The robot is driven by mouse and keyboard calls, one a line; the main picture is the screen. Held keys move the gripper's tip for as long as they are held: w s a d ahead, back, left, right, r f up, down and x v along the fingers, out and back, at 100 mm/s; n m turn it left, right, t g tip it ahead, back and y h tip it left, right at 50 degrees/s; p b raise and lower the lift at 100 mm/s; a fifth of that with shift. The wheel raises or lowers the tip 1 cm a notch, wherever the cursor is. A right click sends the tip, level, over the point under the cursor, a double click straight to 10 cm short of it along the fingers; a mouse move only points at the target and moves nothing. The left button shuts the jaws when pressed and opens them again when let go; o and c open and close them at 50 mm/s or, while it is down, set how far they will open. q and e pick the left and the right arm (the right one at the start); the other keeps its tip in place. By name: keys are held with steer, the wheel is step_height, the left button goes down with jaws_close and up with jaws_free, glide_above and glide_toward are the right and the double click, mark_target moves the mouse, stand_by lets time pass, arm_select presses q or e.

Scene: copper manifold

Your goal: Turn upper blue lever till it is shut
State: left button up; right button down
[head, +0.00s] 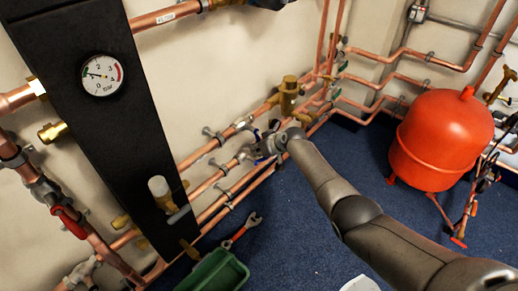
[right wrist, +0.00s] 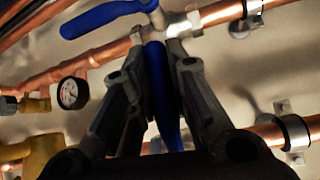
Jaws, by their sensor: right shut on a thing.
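My right gripper (head: 268,146) is at the copper pipes on the wall in the head view. In the right wrist view its two fingers (right wrist: 158,85) are closed around a blue lever (right wrist: 161,85), which runs lengthwise between them. A second blue lever (right wrist: 103,15) lies at the top left of that view, free of the fingers, beside a metal fitting. In the head view the gripper hides most of the valve. I cannot tell which lever is the upper one. My left gripper is out of view.
Copper pipes run along the wall on both sides of the gripper. A black panel with a gauge (head: 102,75) stands at left. A red tank (head: 443,140) is at right. A wrench (head: 240,231) and a green tray (head: 236,273) are on the blue floor.

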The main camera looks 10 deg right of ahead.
steer(key=shift+s+a+f, duration=0.15)
steer(key=shift+a, duration=0.2)
steer(key=c, duration=1.4)
jaws_free()
steer(key=shift+d, duration=0.2)
steer(key=shift+v, duration=6)
steer(key=shift+a, duration=0.15)
